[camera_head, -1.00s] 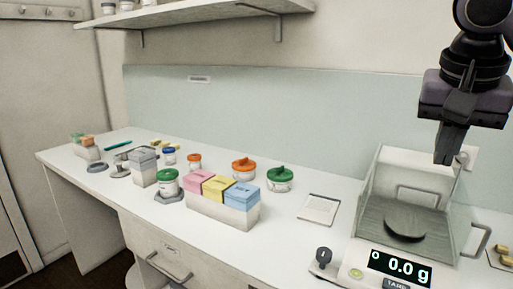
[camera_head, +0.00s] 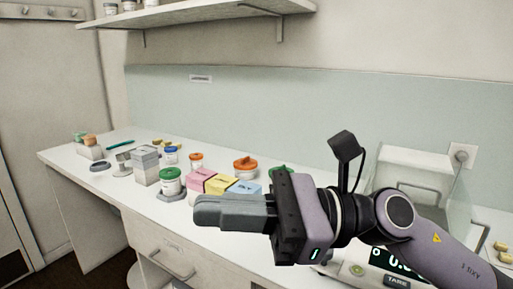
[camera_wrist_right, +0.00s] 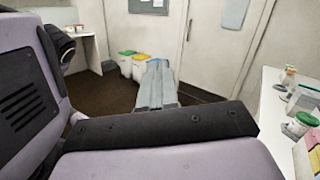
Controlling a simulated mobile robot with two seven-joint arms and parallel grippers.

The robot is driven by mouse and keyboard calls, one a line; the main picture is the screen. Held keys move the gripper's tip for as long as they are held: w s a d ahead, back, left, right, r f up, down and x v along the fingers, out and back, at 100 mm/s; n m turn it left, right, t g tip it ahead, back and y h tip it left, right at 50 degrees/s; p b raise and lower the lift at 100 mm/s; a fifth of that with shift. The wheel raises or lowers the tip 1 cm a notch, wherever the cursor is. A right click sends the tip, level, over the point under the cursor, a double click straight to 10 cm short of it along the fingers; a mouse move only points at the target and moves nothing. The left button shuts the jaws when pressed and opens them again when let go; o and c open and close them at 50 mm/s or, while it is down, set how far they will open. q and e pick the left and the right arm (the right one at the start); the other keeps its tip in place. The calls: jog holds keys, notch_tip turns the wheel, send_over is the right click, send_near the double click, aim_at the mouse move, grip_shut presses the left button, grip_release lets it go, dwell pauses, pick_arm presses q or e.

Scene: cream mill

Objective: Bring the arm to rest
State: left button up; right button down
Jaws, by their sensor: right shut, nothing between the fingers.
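My right gripper (camera_head: 200,212) reaches in from the right in the head view, lying nearly level and pointing left. Its fingers are shut with nothing between them. It is in front of the pink, yellow and blue box row and hides the lower part of it. In the right wrist view the shut fingers (camera_wrist_right: 153,90) point out over the dark floor toward a door. My left gripper does not show in either view.
The bench (camera_head: 115,195) holds several lidded jars, including a green-lidded jar (camera_head: 170,181) and an orange-lidded jar (camera_head: 245,167). A balance (camera_head: 400,279) stands behind my right arm, partly hidden. A shelf (camera_head: 200,13) hangs above. Bins (camera_wrist_right: 127,65) stand on the floor.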

jog(key=w+d+m+t+y, duration=0.1)
jog(key=w+d+m+t, duration=0.2)
jog(key=m+t, duration=0.6)
jog(key=w+d+m+t+y, duration=0.1)
jog(key=w+d+m+t, duration=0.2)
jog(key=m+t, duration=0.65)
jog(key=w+d+f+m+t+h, duration=0.2)
jog(key=d+f+m+h, duration=0.5)
jog(key=m, duration=0.5)
jog(key=w+d+f+m+t+h, duration=0.1)
jog(key=w+d+f+m+h, duration=0.3)
jog(key=m+h, duration=0.6)
jog(key=s+d+f+m+g+h, duration=0.1)
jog(key=s+d+f+m+g, duration=0.2)
jog(key=f, duration=0.4)
jog(key=s+d+f+m+g+h, duration=0.2)
jog(key=s+f+m+g, duration=0.15)
jog(key=f, duration=0.25)
jog(key=s+d+f+m+g+h, duration=0.1)
jog(key=s+d+f+m+g, duration=0.1)
jog(key=s+f+m, duration=0.35)
jog(key=s+d+f+m+g, duration=0.35)
jog(key=s+f+g, duration=0.35)
jog(key=s+f, duration=0.55)
jog(key=w+a+f+t+y, duration=0.1)
jog(key=w+a+f+t, duration=0.2)
jog(key=w+f+t, duration=0.2)
jog(key=shift+a+f+t+y, duration=0.35)
jog(key=shift+f+t, duration=0.35)
jog(key=shift+f, duration=0.3)
